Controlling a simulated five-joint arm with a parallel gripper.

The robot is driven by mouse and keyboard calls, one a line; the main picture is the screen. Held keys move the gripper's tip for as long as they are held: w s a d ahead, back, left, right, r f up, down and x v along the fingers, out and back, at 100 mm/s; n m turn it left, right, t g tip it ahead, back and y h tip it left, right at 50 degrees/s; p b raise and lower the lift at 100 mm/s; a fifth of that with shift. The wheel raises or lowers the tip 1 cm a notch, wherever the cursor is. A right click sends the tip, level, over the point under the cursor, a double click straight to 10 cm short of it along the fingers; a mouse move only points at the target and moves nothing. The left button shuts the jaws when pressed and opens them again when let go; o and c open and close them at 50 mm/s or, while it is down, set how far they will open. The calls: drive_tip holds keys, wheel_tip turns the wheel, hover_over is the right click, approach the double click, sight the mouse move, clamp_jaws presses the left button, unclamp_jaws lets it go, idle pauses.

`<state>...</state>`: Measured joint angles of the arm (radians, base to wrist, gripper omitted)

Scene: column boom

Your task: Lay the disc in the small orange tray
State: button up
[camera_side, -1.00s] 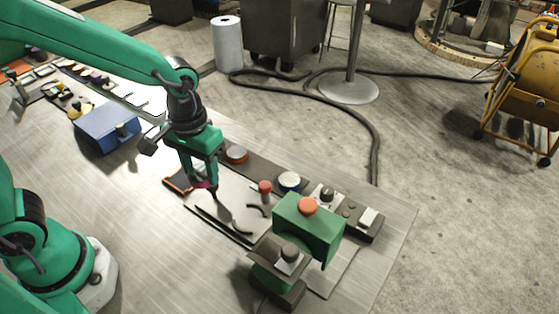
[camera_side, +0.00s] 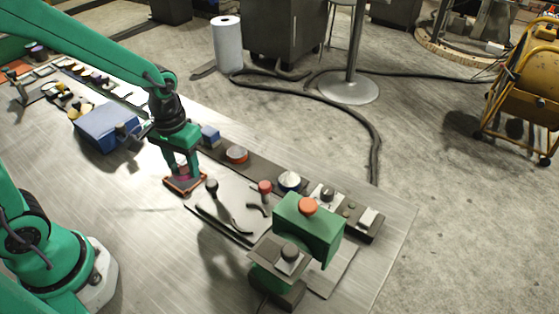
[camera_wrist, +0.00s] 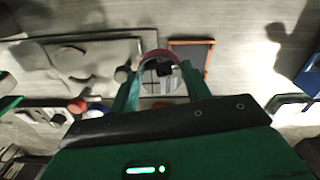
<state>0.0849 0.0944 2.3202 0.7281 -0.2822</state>
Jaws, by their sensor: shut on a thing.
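My gripper (camera_side: 183,173) is shut on a disc with a pink-magenta rim (camera_wrist: 158,54). In the wrist view, the disc sits between the two green fingers, its face showing grey and shiny. The small orange tray (camera_side: 195,187) is a low square with a thin orange rim and dark floor. In the side view, the gripper and disc appear over the tray, hiding its back part; the exact gap is hard to tell. In the wrist view, the tray (camera_wrist: 192,42) shows just beyond the disc and to its right, partly covered by disc and finger.
A grey plate with dark curved pieces (camera_side: 228,212) lies right of the tray. A green box with an orange knob (camera_side: 318,228) stands farther right. A blue box (camera_side: 105,129) is at the left. A dark strip with several small items runs behind. Bare bench lies in front.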

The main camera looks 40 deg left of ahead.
drive_tip(key=w+a+f, duration=0.1)
drive_tip(key=a, duration=0.1)
drive_tip(key=w+a+f, duration=0.2)
drive_tip(key=a, duration=0.1)
drive_tip(key=shift+a+f, duration=0.3)
drive_tip(key=shift+f, duration=0.05)
drive_tip(key=shift+s, duration=0.1)
drive_tip(key=shift+f, duration=2)
drive_tip(key=shift+f, duration=0.1)
drive_tip(key=o, duration=1.3)
wheel_tip(320, 180, up, 12)
drive_tip(key=shift+r, duration=0.1)
